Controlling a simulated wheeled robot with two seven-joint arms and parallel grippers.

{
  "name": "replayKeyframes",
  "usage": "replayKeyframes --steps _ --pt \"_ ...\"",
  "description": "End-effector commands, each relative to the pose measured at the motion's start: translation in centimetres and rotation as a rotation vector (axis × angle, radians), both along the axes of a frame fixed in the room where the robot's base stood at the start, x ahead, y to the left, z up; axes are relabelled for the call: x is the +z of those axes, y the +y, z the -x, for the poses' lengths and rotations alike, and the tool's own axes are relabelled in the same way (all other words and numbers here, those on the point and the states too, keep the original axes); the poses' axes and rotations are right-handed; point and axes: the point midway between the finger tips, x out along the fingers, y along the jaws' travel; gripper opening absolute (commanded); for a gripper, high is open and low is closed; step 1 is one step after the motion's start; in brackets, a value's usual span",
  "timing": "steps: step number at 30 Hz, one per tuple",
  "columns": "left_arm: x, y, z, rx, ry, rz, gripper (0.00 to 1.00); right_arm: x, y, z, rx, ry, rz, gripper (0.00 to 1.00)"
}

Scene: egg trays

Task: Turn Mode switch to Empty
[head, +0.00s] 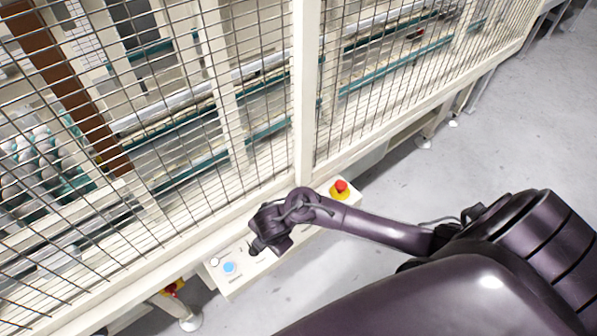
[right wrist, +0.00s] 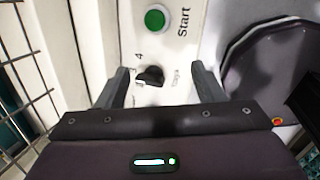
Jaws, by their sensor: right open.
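A black rotary knob (right wrist: 150,76) shows in the right wrist view on a white control panel (right wrist: 185,75), below a green Start button (right wrist: 155,20). A "4" is printed beside the knob; its other label is too blurred to read surely. I see no readable "Mode" or "Empty" label. My right gripper (right wrist: 161,82) is open, with one finger on each side of the knob and gaps between them. In the head view my right gripper (head: 260,244) is over the panel box (head: 236,284) and hides part of it. My left gripper is not in view.
A blue button (head: 229,267) and a white button (head: 214,262) lie at the panel's left end. A red emergency stop (head: 341,187) on yellow is at its right end. A wire mesh fence (head: 200,150) stands behind the panel. Grey floor (head: 530,110) is open at right.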

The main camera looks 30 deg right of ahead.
Motion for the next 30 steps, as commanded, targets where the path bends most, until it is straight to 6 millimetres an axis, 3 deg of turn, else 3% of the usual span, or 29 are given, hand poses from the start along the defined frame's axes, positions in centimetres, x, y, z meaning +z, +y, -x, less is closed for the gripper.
replayKeyframes --steps 1,3,6,9,13,24,30 --pt "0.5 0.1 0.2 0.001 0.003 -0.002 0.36 1.1 -2.3 -0.9 0.122 0.004 0.101 0.62" --pt "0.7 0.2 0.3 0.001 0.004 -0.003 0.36 1.8 -5.0 -1.3 0.271 0.031 0.215 0.62" --pt "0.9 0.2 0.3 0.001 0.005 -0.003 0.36 2.6 -8.0 -1.7 0.409 0.071 0.331 0.62" --pt "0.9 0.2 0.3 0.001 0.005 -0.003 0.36 3.0 -9.6 -1.7 0.477 0.098 0.389 0.62" --pt "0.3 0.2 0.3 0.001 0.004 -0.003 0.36 2.0 -10.4 -1.9 0.496 0.109 0.405 0.62" --pt "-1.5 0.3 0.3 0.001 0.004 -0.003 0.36 -3.1 -11.8 -3.4 0.492 0.108 0.401 0.62" --pt "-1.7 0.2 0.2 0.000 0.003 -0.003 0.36 -4.1 -12.1 -3.8 0.491 0.105 0.401 0.62"
